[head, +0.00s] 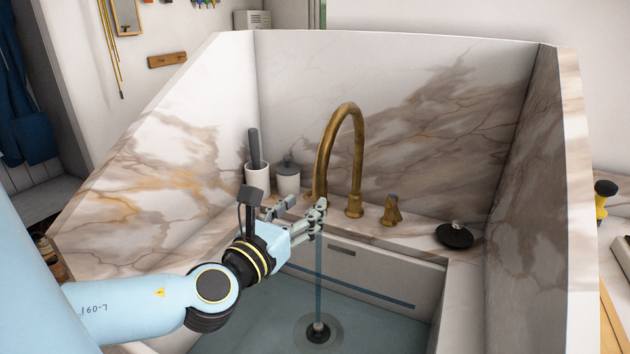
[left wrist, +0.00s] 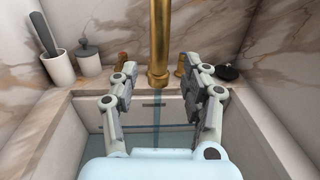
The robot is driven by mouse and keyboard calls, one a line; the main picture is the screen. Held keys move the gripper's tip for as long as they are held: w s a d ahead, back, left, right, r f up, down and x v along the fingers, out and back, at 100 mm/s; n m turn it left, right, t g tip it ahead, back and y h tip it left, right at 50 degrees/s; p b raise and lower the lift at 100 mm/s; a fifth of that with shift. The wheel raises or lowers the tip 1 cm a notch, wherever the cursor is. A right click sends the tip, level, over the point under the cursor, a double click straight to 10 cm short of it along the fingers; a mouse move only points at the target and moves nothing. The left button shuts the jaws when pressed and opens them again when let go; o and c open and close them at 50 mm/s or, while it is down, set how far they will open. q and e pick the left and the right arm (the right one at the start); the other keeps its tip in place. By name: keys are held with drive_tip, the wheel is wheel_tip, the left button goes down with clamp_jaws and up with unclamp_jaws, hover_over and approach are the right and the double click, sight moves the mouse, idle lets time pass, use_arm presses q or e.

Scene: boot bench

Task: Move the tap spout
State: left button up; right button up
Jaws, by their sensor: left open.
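The brass gooseneck tap spout (head: 349,112) rises from the ledge behind the sink and curves over to the left and front. Its downturned end also shows in the left wrist view (left wrist: 158,45). A thin stream of water (head: 319,275) runs from it into the sink. My left gripper (head: 299,206) is open at the spout's lower end. In the left wrist view its fingers (left wrist: 156,84) stand on either side of the spout's line, with a gap on both sides. I cannot tell whether the spout end is fully between the fingertips. My right gripper is not in view.
A brass tap handle (head: 392,211) and a black plug (head: 455,235) sit right of the spout. A white cup with a dark-handled brush (head: 257,177) and a lidded jar (head: 288,178) stand left. Marble walls (head: 430,110) enclose the sink, which holds water (head: 250,325).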

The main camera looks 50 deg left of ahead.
use_arm(q)
drive_tip(key=v, duration=0.5)
drive_tip(key=shift+s, duration=0.2)
idle(0.4)
